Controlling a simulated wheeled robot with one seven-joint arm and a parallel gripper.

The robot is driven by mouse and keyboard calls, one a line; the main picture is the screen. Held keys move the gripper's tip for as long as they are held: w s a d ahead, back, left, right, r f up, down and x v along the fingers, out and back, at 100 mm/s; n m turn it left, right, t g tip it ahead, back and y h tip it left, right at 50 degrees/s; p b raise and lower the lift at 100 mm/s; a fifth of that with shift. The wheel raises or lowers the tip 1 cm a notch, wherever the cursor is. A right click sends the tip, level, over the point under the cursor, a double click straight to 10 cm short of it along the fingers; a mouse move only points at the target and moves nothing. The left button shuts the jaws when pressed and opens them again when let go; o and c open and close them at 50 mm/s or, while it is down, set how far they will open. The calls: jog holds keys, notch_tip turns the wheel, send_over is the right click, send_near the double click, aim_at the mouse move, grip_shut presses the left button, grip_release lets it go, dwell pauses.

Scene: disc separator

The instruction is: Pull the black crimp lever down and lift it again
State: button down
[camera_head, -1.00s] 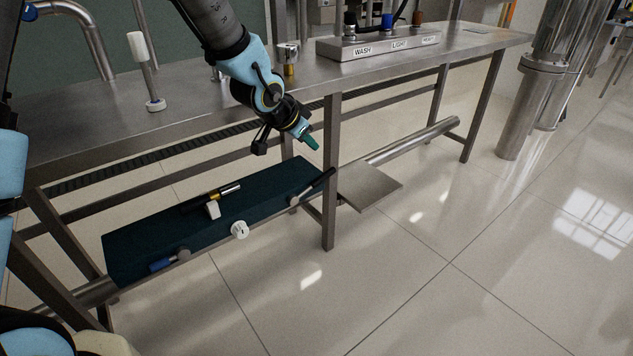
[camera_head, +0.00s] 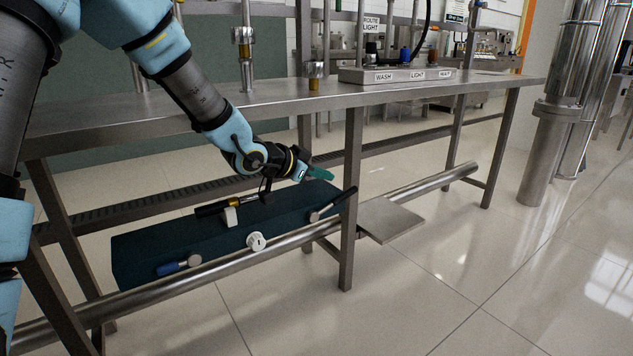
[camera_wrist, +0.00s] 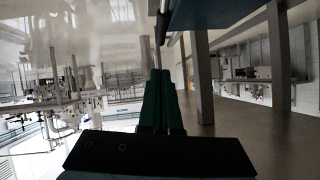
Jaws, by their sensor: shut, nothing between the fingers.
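A dark teal box (camera_head: 180,243) sits low under the steel bench. At its right end a black lever (camera_head: 335,204) sticks up at a slant to the right from a pale metal hub. My gripper (camera_head: 324,174) has green fingers, which are shut and empty. In the head view it shows above and slightly left of the black lever's tip, apparently apart from it. In the wrist view the shut fingers (camera_wrist: 160,85) point toward a dark rod, likely this lever, beside the box (camera_wrist: 210,12).
A blue handle (camera_head: 171,268) and a white knob (camera_head: 256,241) are on the box front. A bench leg (camera_head: 350,200) stands just right of the lever. A steel rail (camera_head: 240,262) runs along the front, with a flat plate (camera_head: 390,221) at right.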

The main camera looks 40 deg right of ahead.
aim_at(345, 193)
jog(key=d+f+b, duration=0.1)
jog(key=d+f, duration=0.2)
jog(key=w+d+f+b, duration=0.1)
jog(key=d+f, duration=0.1)
jog(key=shift+d+f+b, duration=0.15)
jog(key=shift+b, duration=0.2)
jog(key=shift+d+f, duration=0.2)
jog(key=shift+f, duration=0.3)
jog(key=shift+w, duration=0.1)
jog(key=shift+d+f, duration=0.3)
jog(key=shift+f, duration=0.15)
jog(key=shift+r, duration=0.15)
